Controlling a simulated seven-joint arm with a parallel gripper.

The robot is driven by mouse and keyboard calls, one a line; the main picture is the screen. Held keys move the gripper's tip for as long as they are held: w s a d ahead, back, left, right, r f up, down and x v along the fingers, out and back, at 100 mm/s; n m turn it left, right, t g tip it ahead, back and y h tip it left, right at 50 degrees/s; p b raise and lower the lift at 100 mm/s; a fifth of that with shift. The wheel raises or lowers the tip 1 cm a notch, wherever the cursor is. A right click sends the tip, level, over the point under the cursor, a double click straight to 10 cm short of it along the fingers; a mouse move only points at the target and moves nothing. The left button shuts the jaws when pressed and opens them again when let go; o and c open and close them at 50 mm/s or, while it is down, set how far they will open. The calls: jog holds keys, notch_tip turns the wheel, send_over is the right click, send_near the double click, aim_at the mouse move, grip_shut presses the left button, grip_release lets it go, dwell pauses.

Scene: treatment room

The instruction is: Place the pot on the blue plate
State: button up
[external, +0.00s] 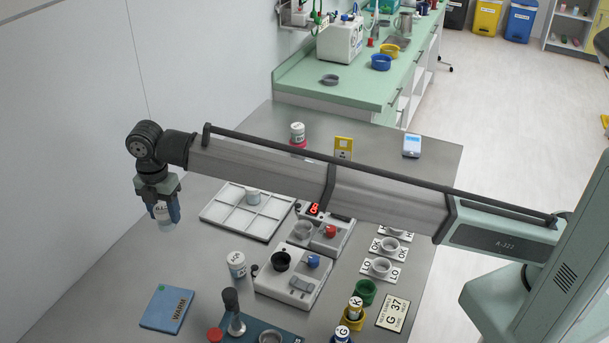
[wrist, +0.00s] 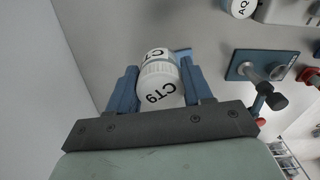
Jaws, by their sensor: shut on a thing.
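My gripper (external: 160,198) is at the left, high over the table, with its blue fingers shut on a white pot (external: 164,214). In the wrist view the pot (wrist: 160,81) sits between the two fingers and its label reads CT9. A flat blue plate marked WARM (external: 167,309), with a green dot in one corner, lies at the table's front left. It is empty and apart from the pot. In the wrist view a small blue edge (wrist: 183,52) shows behind the pot; most of whatever it belongs to is hidden.
A blue base with an upright metal post (external: 235,315) stands right of the WARM plate. Another white pot (external: 236,264) stands beside a white device (external: 293,274). A white divided tray (external: 232,222) lies further back. Bare table surrounds the WARM plate's left and back.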

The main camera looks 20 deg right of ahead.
jog(key=s+a+n, duration=0.1)
jog(key=s+a, duration=0.4)
jog(key=s, duration=0.6)
jog(key=shift+s, duration=0.2)
jog(key=f, duration=0.4)
jog(key=shift+s+a+f, duration=0.1)
jog(key=shift+s, duration=0.1)
send_over(167, 305)
jog(key=shift+f, duration=5.4)
jog(key=shift+f, duration=0.15)
jog(key=o, duration=1)
jog(key=shift+o, duration=0.2)
notch_tip(167, 305, up, 12)
jog(key=shift+r, duration=0.2)
